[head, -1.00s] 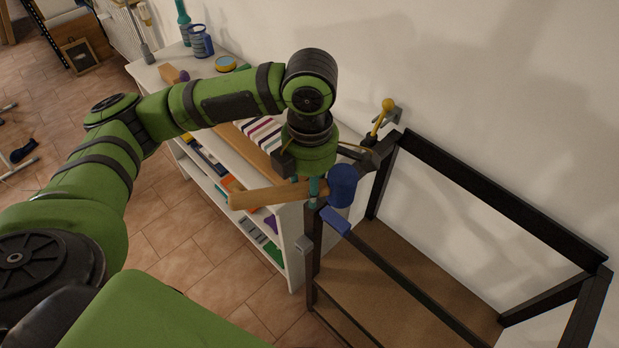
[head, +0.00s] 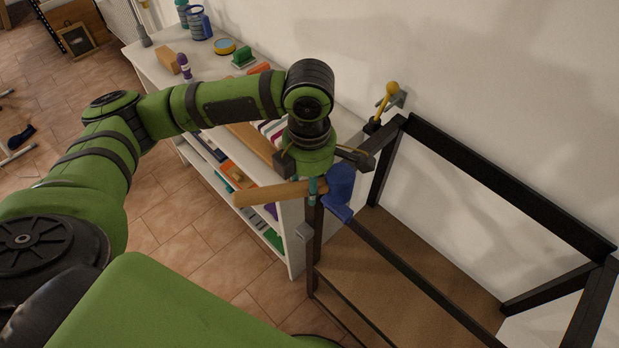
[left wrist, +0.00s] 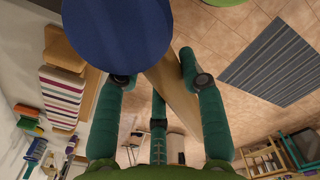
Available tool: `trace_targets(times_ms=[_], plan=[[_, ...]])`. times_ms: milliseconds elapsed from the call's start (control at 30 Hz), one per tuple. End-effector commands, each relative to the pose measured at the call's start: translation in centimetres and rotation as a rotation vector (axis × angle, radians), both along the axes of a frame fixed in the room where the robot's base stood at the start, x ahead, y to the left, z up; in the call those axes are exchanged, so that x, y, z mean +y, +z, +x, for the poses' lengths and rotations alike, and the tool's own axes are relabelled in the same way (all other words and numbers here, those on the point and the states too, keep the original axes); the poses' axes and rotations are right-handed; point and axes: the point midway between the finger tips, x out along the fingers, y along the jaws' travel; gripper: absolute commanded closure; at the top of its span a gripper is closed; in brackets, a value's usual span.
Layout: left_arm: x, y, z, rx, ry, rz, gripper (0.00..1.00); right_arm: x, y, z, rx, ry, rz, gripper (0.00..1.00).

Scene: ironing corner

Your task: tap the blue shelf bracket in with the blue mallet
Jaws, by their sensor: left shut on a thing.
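My left gripper (head: 316,188) is shut on the wooden handle of the blue mallet. The mallet's blue head (head: 340,180) sticks out to the right of the fingers, and the handle's free end points left. The blue shelf bracket (head: 339,211) sits on the near-left corner of the dark frame, directly below the mallet head in the head view. Head and bracket overlap there, so I cannot tell whether they touch. In the left wrist view the mallet head (left wrist: 115,30) fills the top, with the handle (left wrist: 174,88) between the teal fingers. The bracket is not visible there.
The dark shelf frame (head: 510,185) stands against the wall, with a brown panel low inside it. A white shelf unit (head: 294,245) with several items stands left of it. A yellow-handled tool (head: 390,92) hangs on the wall. A striped rug (left wrist: 270,65) lies on the tiled floor.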

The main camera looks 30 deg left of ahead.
Motion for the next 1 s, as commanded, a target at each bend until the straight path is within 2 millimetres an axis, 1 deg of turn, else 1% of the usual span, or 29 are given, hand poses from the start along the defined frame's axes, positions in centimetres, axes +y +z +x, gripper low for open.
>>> trace_targets(times_ms=[167, 233, 333, 433, 467, 500, 633, 833, 1000], plan=[[0.0, 0.0, 0.0, -0.002, 0.000, -0.001, 1.00, 0.0, -0.1, 0.0, 0.000, 0.000, 0.000, 0.60], [0.0, -0.3, 0.0, -0.002, 0.000, -0.001, 1.00, 0.0, -0.3, 0.0, 0.000, 0.000, 0.000, 0.60], [0.0, -1.9, 0.0, -0.001, 0.000, -0.002, 1.00, 0.0, -1.3, 0.0, 0.000, 0.000, 0.000, 0.60], [0.0, -4.4, 0.0, 0.001, 0.000, -0.001, 1.00, 0.0, -2.8, 0.0, 0.000, 0.000, 0.000, 0.60], [0.0, -4.3, 0.0, -0.002, 0.000, -0.001, 1.00, 0.0, -2.7, 0.0, 0.000, 0.000, 0.000, 0.60], [0.0, -3.7, 0.1, -0.003, -0.001, -0.001, 1.00, 0.0, -2.1, 0.0, 0.000, 0.000, 0.000, 0.60], [0.0, -3.0, 0.1, -0.003, -0.001, -0.001, 1.00, 0.0, -1.5, 0.0, 0.000, 0.000, 0.000, 0.60], [0.0, -1.5, 0.1, -0.003, 0.000, -0.002, 1.00, 0.0, 0.3, 0.0, 0.000, 0.000, 0.000, 0.60], [0.0, -1.6, 0.1, -0.003, 0.000, -0.002, 1.00, 0.0, 0.2, 0.0, 0.000, 0.001, 0.000, 0.60]])
